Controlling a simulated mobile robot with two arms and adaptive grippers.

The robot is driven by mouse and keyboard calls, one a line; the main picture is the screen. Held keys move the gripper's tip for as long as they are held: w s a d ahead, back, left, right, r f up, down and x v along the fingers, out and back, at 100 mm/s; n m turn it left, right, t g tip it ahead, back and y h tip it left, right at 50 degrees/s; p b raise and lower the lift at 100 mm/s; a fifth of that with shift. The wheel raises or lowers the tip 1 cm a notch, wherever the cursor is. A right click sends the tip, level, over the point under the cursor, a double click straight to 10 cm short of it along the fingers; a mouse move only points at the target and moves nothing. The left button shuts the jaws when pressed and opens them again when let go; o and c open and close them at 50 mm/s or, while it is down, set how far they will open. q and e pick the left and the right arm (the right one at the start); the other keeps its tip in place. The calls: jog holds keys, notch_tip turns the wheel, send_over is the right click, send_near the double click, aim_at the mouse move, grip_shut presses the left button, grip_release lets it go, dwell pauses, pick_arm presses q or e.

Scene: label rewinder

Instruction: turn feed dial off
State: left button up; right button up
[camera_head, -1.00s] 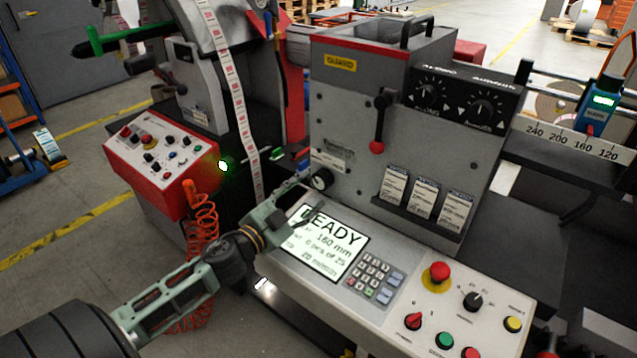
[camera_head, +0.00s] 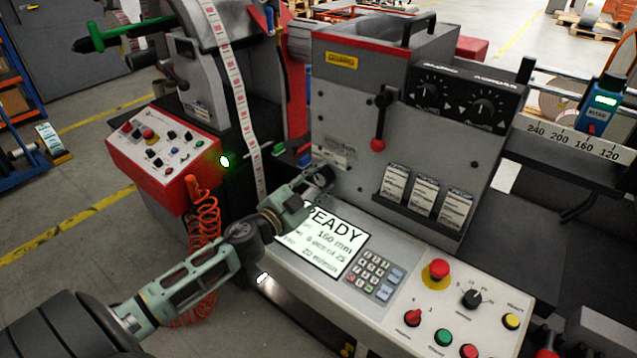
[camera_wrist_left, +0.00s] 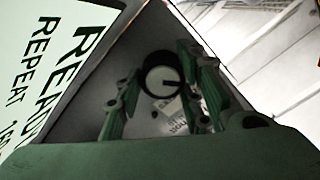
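A small round dial (camera_wrist_left: 163,75) with a black rim, pale face and dark pointer sits on the grey machine front in the left wrist view. The pointer lies roughly to the right. My left gripper (camera_wrist_left: 162,95) is open, with one green finger on each side of the dial. I cannot tell whether either finger touches it. My right gripper is out of view.
The READY display (camera_head: 325,240) lies just below my left arm, beside a keypad (camera_head: 367,272). A red emergency button (camera_head: 437,270), black selector (camera_head: 472,299) and coloured buttons are on the right panel. A red-knobbed lever (camera_head: 378,143) and label tape (camera_head: 240,100) are nearby.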

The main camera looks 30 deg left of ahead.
pick_arm(q)
jog(key=shift+d+f, duration=0.1)
jog(key=shift+f, duration=0.1)
jog(key=c, duration=0.5)
jog(key=shift+m, duration=0.3)
jog(key=m, duration=0.4)
jog(key=shift+f, duration=0.15)
jog(key=shift+m, duration=1.4)
jog(key=shift+s+f+m, duration=0.1)
jog(key=shift+f+m, duration=0.05)
jog(key=shift+m, duration=0.15)
jog(key=o, duration=1.1)
jog(key=shift+a, duration=0.2)
jog(key=shift+r, duration=0.25)
